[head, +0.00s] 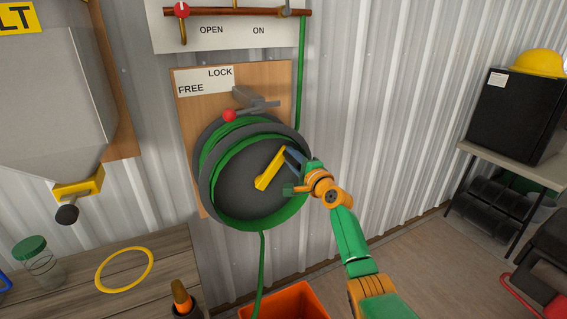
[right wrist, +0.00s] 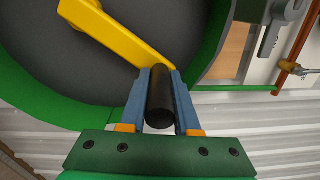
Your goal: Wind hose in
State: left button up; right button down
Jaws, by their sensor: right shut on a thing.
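A grey hose reel (head: 235,180) with green hose wound on it is mounted on a wooden board on the wall. A yellow crank arm (head: 270,168) sits on its face and also shows in the right wrist view (right wrist: 120,32). A black crank handle (right wrist: 160,98) stands out from the crank's end. My right gripper (head: 292,160) is shut on this handle, with blue fingers on both sides of it in the right wrist view (right wrist: 160,100). Green hose (head: 262,270) hangs from the reel's bottom. A red-knobbed lever (head: 229,115) is above the reel, below the FREE and LOCK label. My left gripper is not in view.
An orange bin (head: 285,300) stands below the reel. A wooden bench (head: 75,287) at lower left holds a yellow ring (head: 124,270) and a green-lidded jar (head: 38,262). A pipe with a red-knobbed valve (head: 182,10) is above. A shelf with a black box (head: 515,115) stands at right.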

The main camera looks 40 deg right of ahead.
jog(key=shift+s+d+f+m+b, duration=0.15)
jog(key=shift+d+f+m+b, duration=0.45)
jog(key=shift+f+m, duration=0.3)
jog(key=shift+s+d+f+m+b, duration=0.1)
jog(key=shift+d+f+m+b, duration=0.4)
jog(key=shift+f+m, duration=0.35)
jog(key=shift+s+d+f+m+b, duration=0.15)
jog(key=shift+d+f+m+b, duration=0.45)
jog(key=shift+m, duration=0.45)
jog(key=shift+a, duration=0.1)
jog(key=c, duration=0.7)
grip_release()
jog(key=shift+o, duration=0.2)
